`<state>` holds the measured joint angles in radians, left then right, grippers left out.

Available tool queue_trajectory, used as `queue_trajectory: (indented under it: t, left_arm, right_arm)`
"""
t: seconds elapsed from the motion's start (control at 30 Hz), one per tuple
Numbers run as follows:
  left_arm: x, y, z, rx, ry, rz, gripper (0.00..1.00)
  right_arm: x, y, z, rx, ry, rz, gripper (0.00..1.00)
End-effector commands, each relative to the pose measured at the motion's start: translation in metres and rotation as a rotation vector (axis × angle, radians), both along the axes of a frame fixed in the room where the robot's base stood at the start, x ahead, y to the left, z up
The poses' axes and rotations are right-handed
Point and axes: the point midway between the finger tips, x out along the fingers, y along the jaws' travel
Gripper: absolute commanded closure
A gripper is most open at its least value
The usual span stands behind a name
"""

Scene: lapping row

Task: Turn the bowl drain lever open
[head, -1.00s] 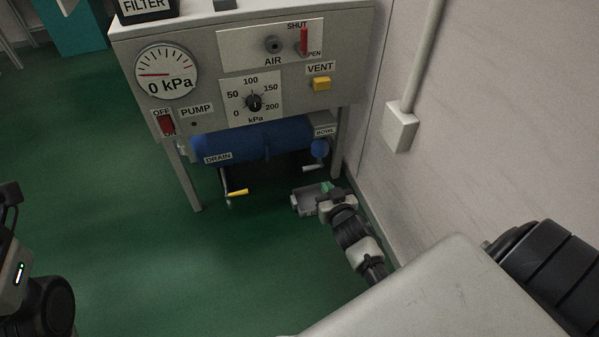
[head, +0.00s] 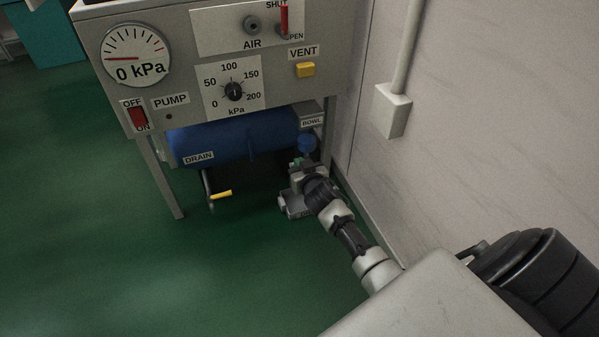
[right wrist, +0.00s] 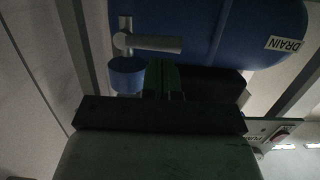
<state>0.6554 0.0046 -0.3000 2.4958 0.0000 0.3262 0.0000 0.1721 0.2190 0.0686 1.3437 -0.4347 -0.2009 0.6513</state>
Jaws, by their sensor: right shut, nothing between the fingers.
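The bowl (head: 307,143) is a small blue cup under the right end of the blue tank, below a BOWL label (head: 312,122). In the right wrist view the bowl (right wrist: 127,73) is at upper left. Its pale grey lever (right wrist: 152,43) points sideways to the right from a small valve there. In the head view my gripper and arm hide the lever. My right gripper (head: 297,163) is beside the bowl, shut and empty. Its green fingertips (right wrist: 164,76) show close to the lever; I cannot tell whether they touch it. My left gripper is out of view.
The blue tank (head: 235,143) has a separate yellow-handled drain lever (head: 221,194) at its left. The wall (head: 450,130) is close on the right. The green floor is open at left.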

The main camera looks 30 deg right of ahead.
Motion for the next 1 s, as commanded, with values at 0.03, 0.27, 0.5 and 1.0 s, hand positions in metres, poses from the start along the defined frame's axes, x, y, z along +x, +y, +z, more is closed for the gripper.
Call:
queue_trajectory:
  t: [0.03, 0.27, 0.5, 1.0]
  left_arm:
    - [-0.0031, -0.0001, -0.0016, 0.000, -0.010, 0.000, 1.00]
    - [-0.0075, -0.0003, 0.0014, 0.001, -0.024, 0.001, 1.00]
    - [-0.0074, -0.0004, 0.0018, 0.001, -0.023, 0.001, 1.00]
    - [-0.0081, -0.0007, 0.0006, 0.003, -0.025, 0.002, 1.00]
  right_arm:
    - [0.0017, -0.0005, -0.0044, -0.001, -0.001, 0.000, 1.00]
    - [0.0042, -0.0011, -0.0062, 0.001, 0.000, 0.000, 1.00]
    - [0.0040, -0.0011, -0.0059, 0.001, 0.000, 0.000, 1.00]
    - [0.0040, -0.0026, -0.0092, -0.068, 0.016, 0.000, 1.00]
